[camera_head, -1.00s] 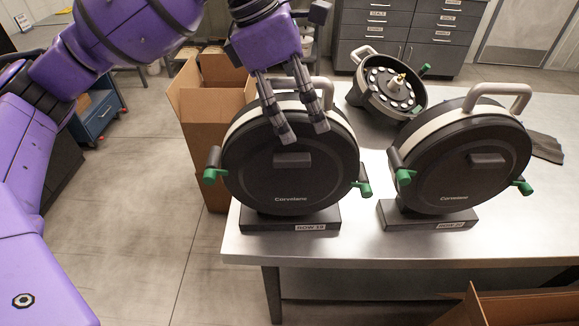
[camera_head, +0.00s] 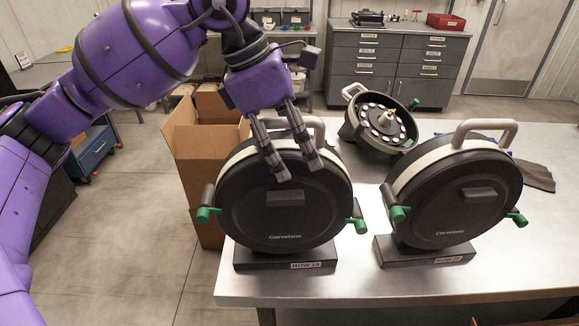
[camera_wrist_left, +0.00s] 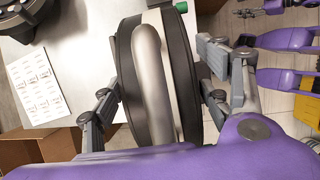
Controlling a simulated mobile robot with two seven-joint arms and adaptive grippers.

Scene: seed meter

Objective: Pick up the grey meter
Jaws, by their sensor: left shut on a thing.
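A round dark grey meter (camera_head: 265,215) with a pale handle and green side levers stands upright on a flat base (camera_head: 290,258) labelled ROW 19. My left gripper (camera_head: 297,168) reaches down over its top with fingers lying against the front face. In the left wrist view, the gripper's fingers sit on both sides of the meter's drum (camera_wrist_left: 185,85), shut across its thickness, with the handle (camera_wrist_left: 152,80) between them. The far finger is hidden in the head view. What may be my right gripper (camera_wrist_left: 246,13) shows small at the wrist view's top right; its state is unclear.
A second similar meter (camera_head: 455,205) stands to the right on its own base. An opened meter (camera_head: 380,120) with a holed disc lies behind. A cardboard box (camera_head: 195,160) stands by the table's left edge. The metal table (camera_head: 365,185) is bare between the meters.

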